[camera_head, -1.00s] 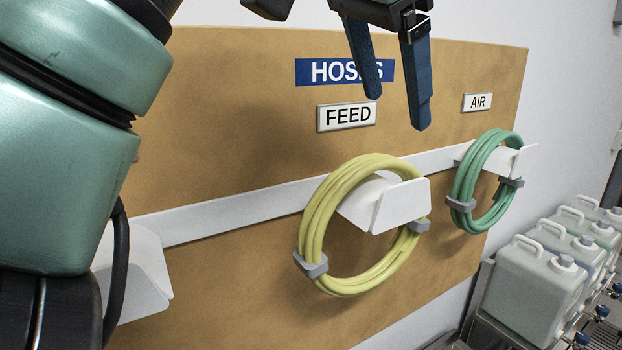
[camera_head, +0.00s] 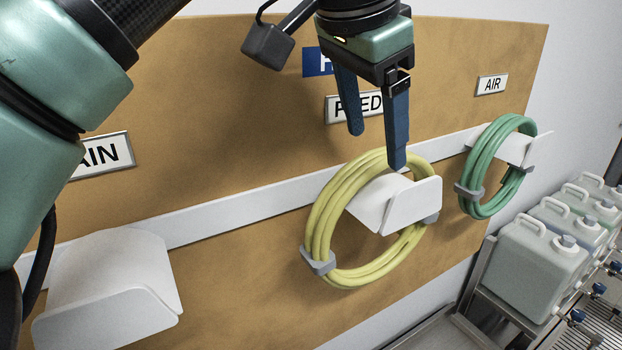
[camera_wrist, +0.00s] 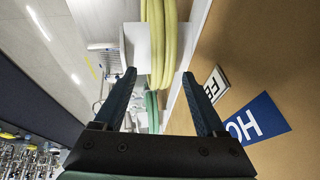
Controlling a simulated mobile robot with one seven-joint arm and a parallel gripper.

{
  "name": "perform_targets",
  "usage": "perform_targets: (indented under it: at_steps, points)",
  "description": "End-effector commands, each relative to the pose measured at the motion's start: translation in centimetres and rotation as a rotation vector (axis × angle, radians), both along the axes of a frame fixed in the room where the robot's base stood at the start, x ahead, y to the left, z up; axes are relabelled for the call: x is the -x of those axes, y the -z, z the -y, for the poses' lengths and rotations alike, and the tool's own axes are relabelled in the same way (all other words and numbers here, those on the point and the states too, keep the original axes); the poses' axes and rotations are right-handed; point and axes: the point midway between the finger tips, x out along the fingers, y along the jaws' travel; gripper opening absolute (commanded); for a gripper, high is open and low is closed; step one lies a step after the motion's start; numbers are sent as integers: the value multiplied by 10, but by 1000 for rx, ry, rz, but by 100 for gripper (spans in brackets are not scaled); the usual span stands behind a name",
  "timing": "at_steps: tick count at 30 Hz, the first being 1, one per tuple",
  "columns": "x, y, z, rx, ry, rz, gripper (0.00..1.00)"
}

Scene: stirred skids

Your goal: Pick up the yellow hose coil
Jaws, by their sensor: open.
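The yellow hose coil (camera_head: 323,222) hangs on a white holder (camera_head: 411,207) under the FEED label. Grey clips bind it at the lower left and at the right. My gripper (camera_head: 376,150) is open and empty, with its blue fingers pointing down just above the top of the coil in the head view. In the wrist view, the yellow hose coil (camera_wrist: 162,40) and the white holder (camera_wrist: 136,45) show beyond and between the open fingertips of my gripper (camera_wrist: 162,82). I cannot tell from the frames whether a finger touches the coil.
A green hose coil (camera_head: 478,165) hangs on another holder to the right, under the AIR label (camera_head: 491,84). An empty white holder (camera_head: 105,285) juts out at the lower left. Several grey jugs (camera_head: 535,265) stand at the right. The brown board (camera_head: 220,110) is close behind.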

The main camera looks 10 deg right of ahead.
Motion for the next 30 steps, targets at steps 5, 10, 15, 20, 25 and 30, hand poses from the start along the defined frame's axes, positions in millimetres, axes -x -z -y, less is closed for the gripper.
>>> perform_targets:
  at_steps: [5,10,15,20,25,30]
  points:
    - [-10,18,7,-2,-2,-2,73]
    - [-14,31,11,1,-2,-1,73]
    - [-14,33,12,0,-1,0,73]
    - [-14,33,12,0,-1,1,51]
    - [-14,33,12,0,-1,1,21]
    - [-14,33,12,0,-1,1,0]
